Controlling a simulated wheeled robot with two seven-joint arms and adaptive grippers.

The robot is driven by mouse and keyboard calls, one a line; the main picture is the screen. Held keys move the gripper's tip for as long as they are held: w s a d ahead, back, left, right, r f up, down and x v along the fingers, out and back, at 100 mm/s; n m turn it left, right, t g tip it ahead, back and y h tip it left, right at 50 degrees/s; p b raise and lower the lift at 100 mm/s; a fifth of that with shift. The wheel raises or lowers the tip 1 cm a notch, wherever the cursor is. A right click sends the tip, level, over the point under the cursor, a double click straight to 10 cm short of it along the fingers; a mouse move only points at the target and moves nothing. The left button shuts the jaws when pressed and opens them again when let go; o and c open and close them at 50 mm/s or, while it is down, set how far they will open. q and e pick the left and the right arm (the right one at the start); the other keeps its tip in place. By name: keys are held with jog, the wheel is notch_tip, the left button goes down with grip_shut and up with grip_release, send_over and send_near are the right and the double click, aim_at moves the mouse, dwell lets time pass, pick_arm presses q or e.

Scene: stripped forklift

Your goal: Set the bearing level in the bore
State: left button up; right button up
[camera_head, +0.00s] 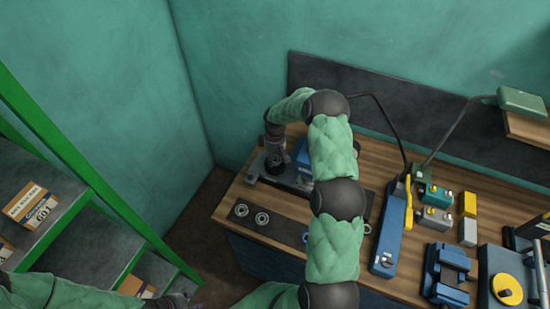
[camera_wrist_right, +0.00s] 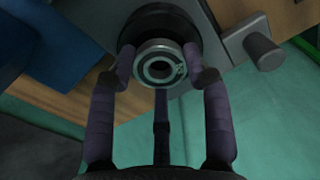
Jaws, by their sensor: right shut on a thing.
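My right gripper (camera_head: 274,152) points down over the grey housing (camera_head: 294,182) at the back left of the bench. The bearing is at the mouth of the dark round bore (camera_wrist_right: 158,22) in the grey housing (camera_wrist_right: 238,22). The fingers and bearing hide part of the bore, and I cannot tell how deep or level the bearing is. The left arm shows at the lower left; its gripper (camera_head: 178,299) is at the bottom edge, mostly cut off.
Two more bearings (camera_head: 241,210) (camera_head: 262,218) lie on a dark mat (camera_head: 284,228) at the bench front. A blue tool (camera_head: 388,245), small boxes (camera_head: 468,204) and a blue vise (camera_head: 446,272) stand to the right. A green-framed shelf (camera_head: 80,235) stands left.

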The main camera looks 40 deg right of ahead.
jog(key=shift+f+b, duration=0.45)
jog(key=shift+b, duration=0.3)
dwell(1.2)
jog(key=o, duration=1.8)
jog(key=shift+r+p, duration=1.95)
jog(key=shift+r, duration=2.05)
